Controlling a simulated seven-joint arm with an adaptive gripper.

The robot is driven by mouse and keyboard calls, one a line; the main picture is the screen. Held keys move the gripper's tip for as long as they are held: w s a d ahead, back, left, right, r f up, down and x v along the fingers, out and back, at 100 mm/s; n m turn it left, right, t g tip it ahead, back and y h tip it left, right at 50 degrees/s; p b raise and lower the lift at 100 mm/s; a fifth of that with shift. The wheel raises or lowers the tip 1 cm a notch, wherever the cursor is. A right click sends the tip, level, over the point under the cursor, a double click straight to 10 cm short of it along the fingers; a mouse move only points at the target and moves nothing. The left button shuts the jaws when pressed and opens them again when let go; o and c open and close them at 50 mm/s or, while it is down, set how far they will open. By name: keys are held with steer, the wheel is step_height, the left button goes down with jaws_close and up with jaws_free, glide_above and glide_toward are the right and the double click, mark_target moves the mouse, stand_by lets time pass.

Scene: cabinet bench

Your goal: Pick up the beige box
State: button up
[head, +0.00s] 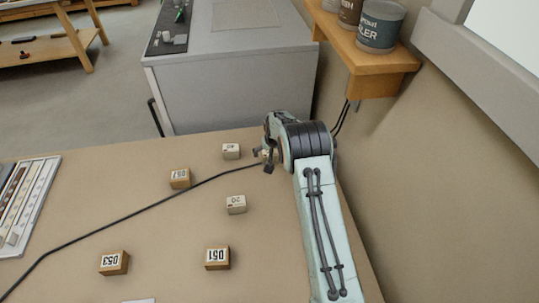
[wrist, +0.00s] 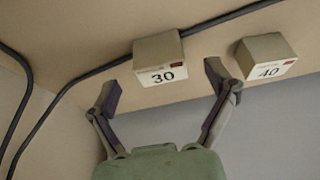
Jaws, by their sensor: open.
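Several small beige boxes are on the bench. In the wrist view, a beige box labelled 30 (wrist: 157,55) is just ahead of the space between my fingertips. A second beige box labelled 40 (wrist: 266,56) lies to its right. In the head view, one beige box (head: 231,152) is left of my gripper (head: 268,157), and another beige box marked 20 (head: 236,205) is nearer the camera. Part of a box also shows at my gripper, mostly hidden. My gripper is also in the wrist view (wrist: 161,86); its fingers are spread and nothing is between them.
Tan-orange boxes (head: 218,258) (head: 114,263) (head: 180,180) stand on the bench (head: 165,222). A dark cable (head: 128,216) crosses it and passes by box 30. A wall and wooden shelf (head: 375,65) with cans are at right. A grey cabinet (head: 235,85) stands beyond.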

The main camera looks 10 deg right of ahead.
steer(key=shift+x, duration=1.75)
steer(key=c, duration=1.3)
steer(key=shift+s, duration=0.1)
